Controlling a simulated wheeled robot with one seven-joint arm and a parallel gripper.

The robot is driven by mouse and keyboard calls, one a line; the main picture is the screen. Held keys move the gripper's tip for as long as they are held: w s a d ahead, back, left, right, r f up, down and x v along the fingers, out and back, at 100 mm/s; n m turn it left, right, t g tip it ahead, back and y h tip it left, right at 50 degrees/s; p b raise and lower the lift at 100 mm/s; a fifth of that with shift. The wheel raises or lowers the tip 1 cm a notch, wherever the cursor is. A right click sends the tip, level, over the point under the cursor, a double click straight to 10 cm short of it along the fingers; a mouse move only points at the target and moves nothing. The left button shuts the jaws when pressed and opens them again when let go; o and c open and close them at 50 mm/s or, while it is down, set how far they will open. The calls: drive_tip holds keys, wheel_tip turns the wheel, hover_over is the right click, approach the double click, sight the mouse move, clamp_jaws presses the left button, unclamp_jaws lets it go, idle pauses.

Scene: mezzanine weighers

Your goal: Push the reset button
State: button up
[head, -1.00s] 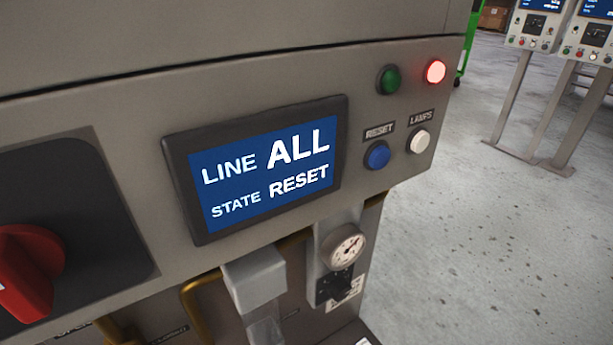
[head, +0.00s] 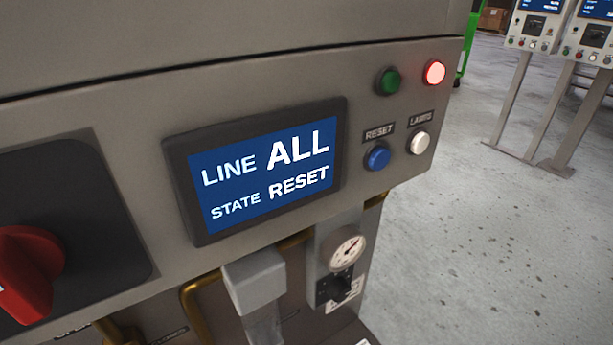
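The reset button (head: 377,158) is a round blue button under a dark label reading RESET (head: 379,133), on the right part of the grey panel in the head view. Nothing covers it. The screen (head: 265,165) to its left reads LINE ALL, STATE RESET. A white button (head: 419,142) labelled LAMPS sits just right of the blue one. A dark green lamp (head: 388,81) and a lit red lamp (head: 434,73) are above them. My gripper is not in view.
A red rotary handle (head: 28,270) on a black plate (head: 95,205) stands out at the left. Brass pipes, a grey bracket (head: 257,280) and a gauge (head: 348,250) are below the panel. Floor (head: 480,240) is open at right; other panels on posts (head: 535,25) stand behind.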

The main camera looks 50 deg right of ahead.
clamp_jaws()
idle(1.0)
